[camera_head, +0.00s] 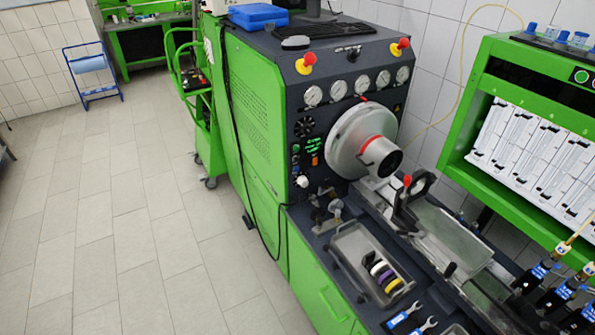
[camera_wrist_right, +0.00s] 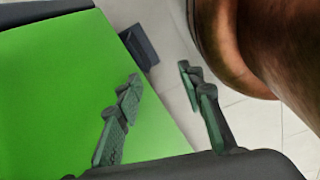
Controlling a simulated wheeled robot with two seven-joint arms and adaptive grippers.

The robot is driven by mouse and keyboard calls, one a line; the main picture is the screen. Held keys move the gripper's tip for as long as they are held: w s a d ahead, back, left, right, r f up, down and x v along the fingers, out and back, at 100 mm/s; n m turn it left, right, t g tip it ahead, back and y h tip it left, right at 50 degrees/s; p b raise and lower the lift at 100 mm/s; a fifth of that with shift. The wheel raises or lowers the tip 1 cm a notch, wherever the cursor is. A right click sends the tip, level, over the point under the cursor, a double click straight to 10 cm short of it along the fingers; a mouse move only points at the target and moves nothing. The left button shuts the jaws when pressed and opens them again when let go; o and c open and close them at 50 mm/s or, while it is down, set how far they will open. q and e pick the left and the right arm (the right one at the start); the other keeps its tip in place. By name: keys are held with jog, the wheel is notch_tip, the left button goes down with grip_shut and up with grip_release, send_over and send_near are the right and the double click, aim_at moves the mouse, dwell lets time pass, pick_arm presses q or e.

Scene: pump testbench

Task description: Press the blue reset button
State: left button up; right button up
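The dark control panel (camera_head: 352,108) of the green pump testbench faces me in the head view. A column of small buttons (camera_head: 296,155) sits at its lower left, beside a lit green display (camera_head: 313,142) and an orange switch (camera_head: 315,160). They are too small for me to tell surely which one is the blue reset button. My right gripper (camera_wrist_right: 159,75) shows only in the right wrist view. Its two fingers are apart with nothing between them. A green surface is behind the left finger. My left gripper is in neither view.
Two red mushroom buttons (camera_head: 306,62) (camera_head: 400,47) top the panel. A large round chuck (camera_head: 362,140) juts out right of the small buttons. A tray (camera_head: 350,240) with coloured rings lies below. A brown rounded object (camera_wrist_right: 240,45) is close beside the right gripper.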

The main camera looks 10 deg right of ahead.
grip_shut()
dwell(1.4)
